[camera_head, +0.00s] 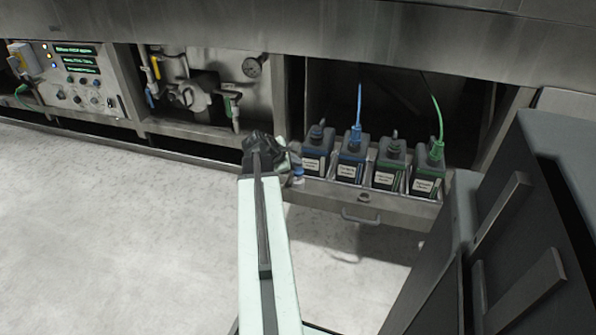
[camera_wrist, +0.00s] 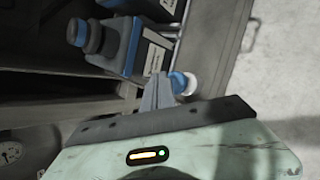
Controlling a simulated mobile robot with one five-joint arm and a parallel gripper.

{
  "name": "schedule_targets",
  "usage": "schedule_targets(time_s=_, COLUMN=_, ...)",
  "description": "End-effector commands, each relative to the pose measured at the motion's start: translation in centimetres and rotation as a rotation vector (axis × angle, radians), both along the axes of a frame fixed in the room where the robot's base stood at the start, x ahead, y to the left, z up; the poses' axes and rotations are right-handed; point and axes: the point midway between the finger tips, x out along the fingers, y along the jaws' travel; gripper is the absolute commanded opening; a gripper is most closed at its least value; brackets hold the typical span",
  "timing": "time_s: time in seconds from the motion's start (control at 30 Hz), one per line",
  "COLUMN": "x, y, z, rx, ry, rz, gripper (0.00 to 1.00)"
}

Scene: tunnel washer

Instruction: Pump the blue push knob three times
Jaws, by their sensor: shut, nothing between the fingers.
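The blue push knob (camera_wrist: 179,81) shows in the wrist view just beyond my fingertips, with a round white part beside it. It is partly covered by the fingers. In the head view, the small blue and white knob (camera_head: 298,171) sits at the left end of the bottle tray, close to my gripper (camera_head: 292,163). My gripper (camera_wrist: 159,90) is shut and empty, with its fingertips right by the knob. I cannot tell whether they touch it.
Several dark bottles, including a blue-labelled one (camera_head: 352,160) and a green-capped one (camera_head: 428,170), stand in a metal tray (camera_head: 330,197) right of my gripper. Blue and green hoses rise from them. A dark cabinet (camera_head: 535,200) stands at the right. Floor (camera_head: 110,220) is clear at left.

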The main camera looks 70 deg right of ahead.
Motion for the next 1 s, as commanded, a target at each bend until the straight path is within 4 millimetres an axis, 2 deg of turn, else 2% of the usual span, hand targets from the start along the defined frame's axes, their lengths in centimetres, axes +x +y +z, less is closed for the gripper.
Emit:
schedule_targets(time_s=0.1, x=0.0, y=0.0, z=1.6, rx=0.000, ry=0.000, rz=0.000, gripper=0.00)
schedule_targets(time_s=0.43, x=0.0, y=0.0, z=4.8, rx=0.000, ry=0.000, rz=0.000, gripper=0.00)
schedule_targets(time_s=1.0, x=0.0, y=0.0, z=4.7, rx=0.000, ry=0.000, rz=0.000, gripper=0.00)
